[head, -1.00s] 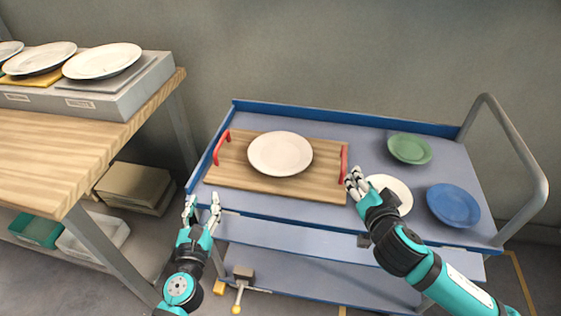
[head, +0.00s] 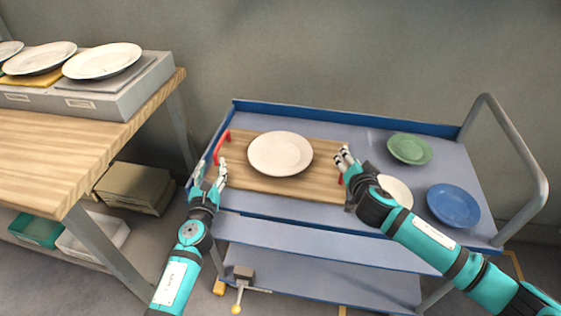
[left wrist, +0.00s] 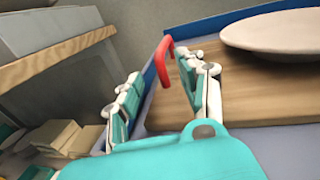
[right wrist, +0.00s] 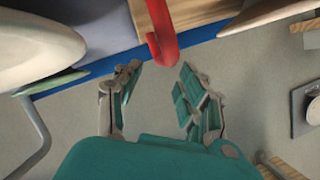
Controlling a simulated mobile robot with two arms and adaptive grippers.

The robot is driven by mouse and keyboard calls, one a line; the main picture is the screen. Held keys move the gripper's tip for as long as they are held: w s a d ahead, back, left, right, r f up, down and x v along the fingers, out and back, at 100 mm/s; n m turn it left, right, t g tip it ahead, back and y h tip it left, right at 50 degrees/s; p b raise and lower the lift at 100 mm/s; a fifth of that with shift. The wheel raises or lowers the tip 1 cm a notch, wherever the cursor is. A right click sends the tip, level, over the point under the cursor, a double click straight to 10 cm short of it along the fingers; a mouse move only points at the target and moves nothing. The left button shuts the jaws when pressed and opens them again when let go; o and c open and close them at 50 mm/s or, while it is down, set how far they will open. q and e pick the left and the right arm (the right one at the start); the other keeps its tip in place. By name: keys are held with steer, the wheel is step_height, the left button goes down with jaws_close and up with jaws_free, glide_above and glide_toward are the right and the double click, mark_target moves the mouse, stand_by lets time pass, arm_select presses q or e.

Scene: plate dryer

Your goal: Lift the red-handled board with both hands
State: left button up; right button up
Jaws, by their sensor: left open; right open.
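The wooden board (head: 240,181) lies on the blue cart top, with a cream plate (head: 280,154) on it. Its left red handle (head: 222,147) shows in the head view and ahead of my fingers in the left wrist view (left wrist: 164,60). My left gripper (head: 210,170) is open and empty at the board's front left corner, close to that handle. My right gripper (head: 343,155) is open at the board's right end and hides most of the right red handle (head: 341,180). In the right wrist view that handle (right wrist: 163,38) stands just beyond and between the open fingers.
A white plate (head: 397,190), a green plate (head: 410,149) and a blue plate (head: 453,205) sit on the cart's right side. The cart's grey push handle (head: 525,160) rises at the right. A wooden table (head: 75,140) with plates on a grey rack (head: 125,92) stands at left.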

mark_target(214, 157)
arm_select(q)
steer(key=shift+w, duration=2.65)
arm_select(e)
steer(key=shift+x, duration=2.65)
arm_select(q)
steer(key=shift+c, duration=0.4)
arm_select(e)
steer(key=shift+c, duration=0.4)
arm_select(q)
steer(key=c, duration=0.7)
arm_select(e)
steer(key=shift+f, duration=0.1)
steer(key=c, duration=0.7)
arm_select(q)
jaws_close()
arm_select(e)
steer(key=shift+d, duration=0.1)
jaws_close()
arm_select(q)
steer(key=shift+a, duration=0.15)
arm_select(e)
steer(key=shift+d, duration=0.1)
